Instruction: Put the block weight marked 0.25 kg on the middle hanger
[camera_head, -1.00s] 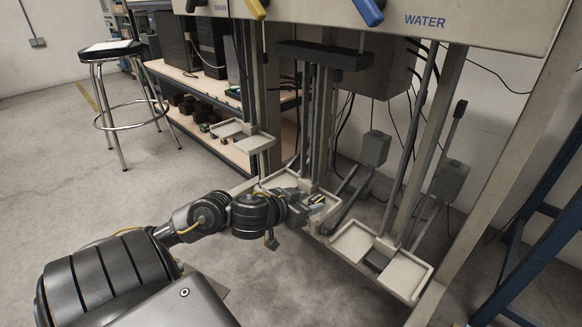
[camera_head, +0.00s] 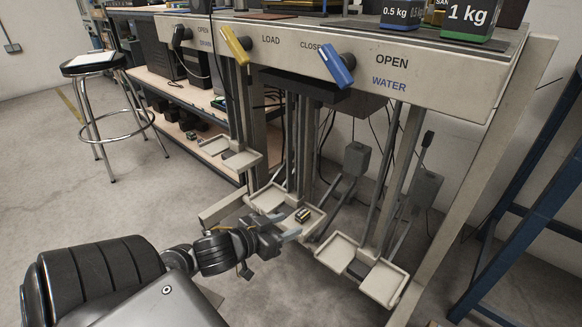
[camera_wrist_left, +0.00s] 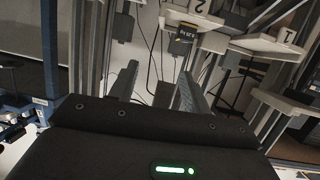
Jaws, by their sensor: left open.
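A small dark block weight with a yellow label (camera_head: 303,215) rests on the tray of the middle hanger (camera_head: 268,198), on its right part. In the left wrist view the block (camera_wrist_left: 185,34) stands on the tray near the top; its marking is too small to read surely. My left gripper (camera_head: 287,234) is open and empty, just in front of the tray and apart from the block. Its two fingers (camera_wrist_left: 156,88) show spread in the left wrist view, with nothing between them. My right gripper is not in view.
The left hanger tray (camera_head: 245,158) and right hanger tray (camera_head: 388,284) look empty. Above is a beam with a yellow lever (camera_head: 236,46) and a blue lever (camera_head: 337,63). Weights marked 0.5 kg (camera_head: 396,14) and 1 kg (camera_head: 466,18) stand on top. A stool (camera_head: 95,62) stands left.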

